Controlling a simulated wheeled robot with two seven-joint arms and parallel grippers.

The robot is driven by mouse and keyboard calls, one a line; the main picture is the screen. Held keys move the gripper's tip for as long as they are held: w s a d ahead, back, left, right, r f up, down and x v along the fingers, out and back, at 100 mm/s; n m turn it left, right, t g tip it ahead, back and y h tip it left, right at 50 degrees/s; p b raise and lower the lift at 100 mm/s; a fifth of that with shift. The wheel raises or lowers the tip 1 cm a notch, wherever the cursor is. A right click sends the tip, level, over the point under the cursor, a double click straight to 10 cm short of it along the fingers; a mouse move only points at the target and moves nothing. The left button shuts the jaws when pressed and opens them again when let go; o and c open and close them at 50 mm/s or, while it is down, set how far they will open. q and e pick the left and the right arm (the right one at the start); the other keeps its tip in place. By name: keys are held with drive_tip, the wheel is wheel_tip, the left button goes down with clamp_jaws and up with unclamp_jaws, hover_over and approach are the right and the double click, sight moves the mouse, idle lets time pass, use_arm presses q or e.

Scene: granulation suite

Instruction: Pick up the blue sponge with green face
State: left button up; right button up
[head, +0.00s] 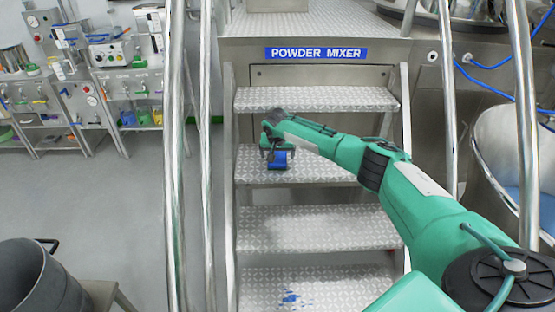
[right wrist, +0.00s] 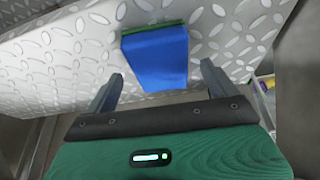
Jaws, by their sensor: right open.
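The blue sponge with green face (head: 279,159) is on a metal stair tread (head: 320,166), below the powder mixer sign in the head view. In the right wrist view the sponge (right wrist: 155,54) shows its blue side, with a green strip along its far edge. My right gripper (head: 272,148) is at the sponge, and its arm hides part of the tread. In the right wrist view its two fingers (right wrist: 158,82) are apart, pointing toward the sponge, one to each side of its near end. I cannot tell whether they touch it. My left gripper is not in view.
Metal handrails (head: 206,150) flank the stairs on both sides. Blue spots (head: 291,298) mark the lowest visible tread. A dark grey bin (head: 38,284) stands at the lower left. Steel racks with equipment (head: 95,75) line the far left. The grey floor (head: 100,200) between is clear.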

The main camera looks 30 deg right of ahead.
drive_tip(key=shift+x, duration=1)
drive_tip(key=shift+f, duration=0.25)
drive_tip(key=c, duration=1)
